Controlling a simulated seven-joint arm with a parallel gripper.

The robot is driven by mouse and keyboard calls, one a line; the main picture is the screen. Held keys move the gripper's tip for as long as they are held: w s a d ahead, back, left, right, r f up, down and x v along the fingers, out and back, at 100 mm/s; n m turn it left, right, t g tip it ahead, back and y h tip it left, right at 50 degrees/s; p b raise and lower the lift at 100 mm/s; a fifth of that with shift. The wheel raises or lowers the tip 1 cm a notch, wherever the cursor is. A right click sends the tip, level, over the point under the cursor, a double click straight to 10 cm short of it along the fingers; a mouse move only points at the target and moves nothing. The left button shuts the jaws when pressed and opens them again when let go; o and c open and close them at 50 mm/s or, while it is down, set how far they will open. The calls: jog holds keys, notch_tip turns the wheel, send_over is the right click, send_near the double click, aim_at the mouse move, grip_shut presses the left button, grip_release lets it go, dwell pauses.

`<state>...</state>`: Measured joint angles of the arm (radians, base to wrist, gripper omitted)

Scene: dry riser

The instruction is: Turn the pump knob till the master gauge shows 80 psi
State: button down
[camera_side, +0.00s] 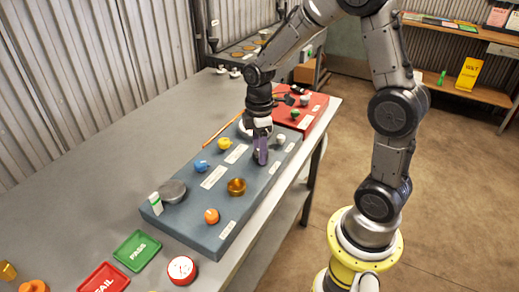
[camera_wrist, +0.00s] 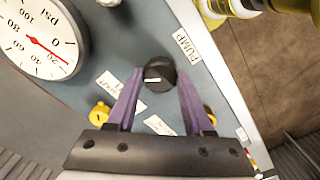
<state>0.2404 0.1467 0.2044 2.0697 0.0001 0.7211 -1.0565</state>
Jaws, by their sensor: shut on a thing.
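The pump knob (camera_wrist: 160,77) is black and round with a white pointer mark. It sits beside a white PUMP label (camera_wrist: 185,44) in the wrist view. My gripper (camera_wrist: 158,84) has its two purple fingers closed around the knob. In the side view my gripper (camera_side: 261,150) reaches down to the grey-blue panel (camera_side: 190,228) and hides the knob. A large white gauge (camera_wrist: 40,30) marked psi is at the upper left of the wrist view, cut by the frame.
The panel also carries a yellow valve (camera_side: 224,143), a blue valve (camera_side: 202,166), a brass fitting (camera_side: 236,187) and an orange knob (camera_side: 211,216). A green PASS tray (camera_side: 137,251), a red FAIL tray (camera_side: 103,279) and a small red-rimmed dial (camera_side: 182,270) are on the bench in front.

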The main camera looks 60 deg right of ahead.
jog(key=m, duration=0.7)
jog(key=shift+r, duration=0.1)
jog(key=m, duration=0.6)
jog(key=shift+d+m, duration=0.1)
jog(key=shift+m, duration=0.3)
jog(key=m, duration=0.3)
jog(key=shift+m, duration=0.3)
jog(key=m, duration=0.3)
jog(key=shift+m, duration=0.3)
jog(key=m, duration=0.6)
jog(key=shift+m, duration=0.4)
jog(key=shift+c, duration=1.4)
grip_release()
